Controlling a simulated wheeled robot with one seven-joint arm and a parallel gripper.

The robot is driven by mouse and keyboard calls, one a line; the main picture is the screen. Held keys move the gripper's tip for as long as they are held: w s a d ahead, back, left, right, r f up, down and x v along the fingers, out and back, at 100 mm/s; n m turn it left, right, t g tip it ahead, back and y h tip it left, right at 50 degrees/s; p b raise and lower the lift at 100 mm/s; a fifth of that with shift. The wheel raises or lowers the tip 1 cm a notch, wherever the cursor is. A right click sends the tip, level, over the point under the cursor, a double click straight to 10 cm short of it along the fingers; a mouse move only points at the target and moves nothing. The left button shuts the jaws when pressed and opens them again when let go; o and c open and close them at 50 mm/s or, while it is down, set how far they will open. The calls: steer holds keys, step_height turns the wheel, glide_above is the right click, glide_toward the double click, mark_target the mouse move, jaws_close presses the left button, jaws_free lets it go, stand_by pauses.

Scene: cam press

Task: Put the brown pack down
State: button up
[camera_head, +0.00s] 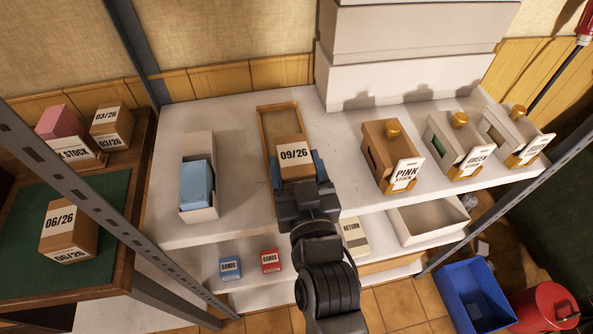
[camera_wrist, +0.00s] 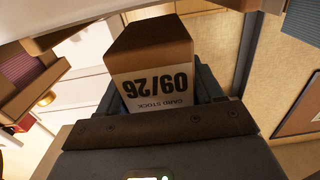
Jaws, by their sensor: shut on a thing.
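The brown pack (camera_head: 294,152) has a white label reading 09/26. It is between the fingers of my gripper (camera_head: 296,170), over the front part of a shallow wooden tray (camera_head: 278,113) on the white shelf. In the wrist view the pack (camera_wrist: 150,58) sits between the two dark fingers, its label upside down. My gripper is shut on it. I cannot tell whether the pack's underside touches the tray.
A white open box with a blue pack (camera_head: 196,184) stands to the left. A grey metal post (camera_head: 95,185) rises at the left. Another brown pack marked 06/26 (camera_head: 68,228) sits on the green mat.

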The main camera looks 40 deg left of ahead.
steer(key=shift+f, duration=0.9)
steer(key=shift+f+b, duration=0.25)
steer(key=shift+b, duration=0.2)
steer(key=o, duration=1.2)
steer(key=shift+o, duration=0.2)
steer(key=shift+r, duration=0.1)
steer(key=shift+r+p, duration=0.1)
steer(key=shift+p, duration=0.2)
steer(key=b+v, duration=0.2)
steer(key=v, duration=1)
